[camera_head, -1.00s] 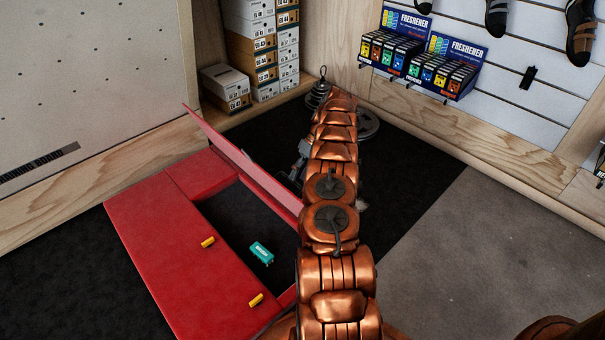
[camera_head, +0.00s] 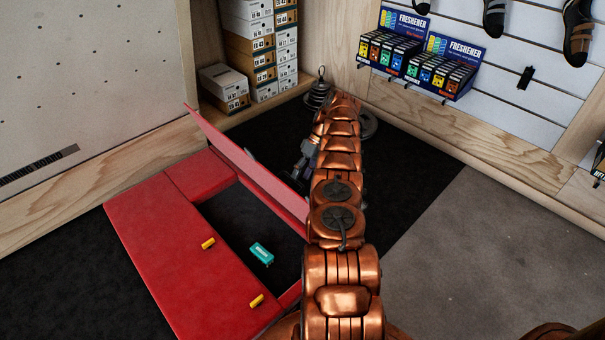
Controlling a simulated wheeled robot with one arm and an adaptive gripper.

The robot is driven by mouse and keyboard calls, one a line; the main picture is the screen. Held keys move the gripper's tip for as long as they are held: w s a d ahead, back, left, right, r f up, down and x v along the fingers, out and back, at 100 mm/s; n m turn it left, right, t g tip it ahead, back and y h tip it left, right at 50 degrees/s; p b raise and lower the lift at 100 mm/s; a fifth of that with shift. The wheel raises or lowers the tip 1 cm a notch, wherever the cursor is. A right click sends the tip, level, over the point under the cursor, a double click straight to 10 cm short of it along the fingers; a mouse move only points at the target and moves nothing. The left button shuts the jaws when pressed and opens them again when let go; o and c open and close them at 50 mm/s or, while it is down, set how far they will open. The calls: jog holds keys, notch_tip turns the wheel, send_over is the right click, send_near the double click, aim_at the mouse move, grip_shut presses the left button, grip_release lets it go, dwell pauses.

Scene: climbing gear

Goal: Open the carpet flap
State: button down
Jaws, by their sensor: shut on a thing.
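The carpet flap (camera_head: 250,172) is a long red panel standing raised at a steep tilt along the right side of a dark opening in the red mat (camera_head: 150,235). Its pinkish face shows toward the opening. My copper arm reaches past the flap's right side. My gripper (camera_head: 297,173) is just behind the flap's upper edge, partly hidden by it and by the arm. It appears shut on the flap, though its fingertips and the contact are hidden.
A teal box (camera_head: 262,253) lies in the dark opening. Two yellow pieces (camera_head: 208,243) lie on the mat's edge. Weights (camera_head: 319,92) stand behind the arm. Stacked shoe boxes (camera_head: 262,45) fill the back corner. The grey floor (camera_head: 470,250) at right is clear.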

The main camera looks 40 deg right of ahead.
jog(key=c, duration=0.8)
grip_release()
jog(key=shift+s+f, duration=0.1)
jog(key=shift+f, duration=0.5)
jog(key=shift+d+f, duration=0.1)
jog(key=shift+c, duration=0.6)
jog(key=shift+r, duration=0.2)
jog(key=shift+c, duration=0.7)
jog(key=shift+r, duration=0.1)
jog(key=shift+c, duration=0.6)
jog(key=shift+a, duration=0.2)
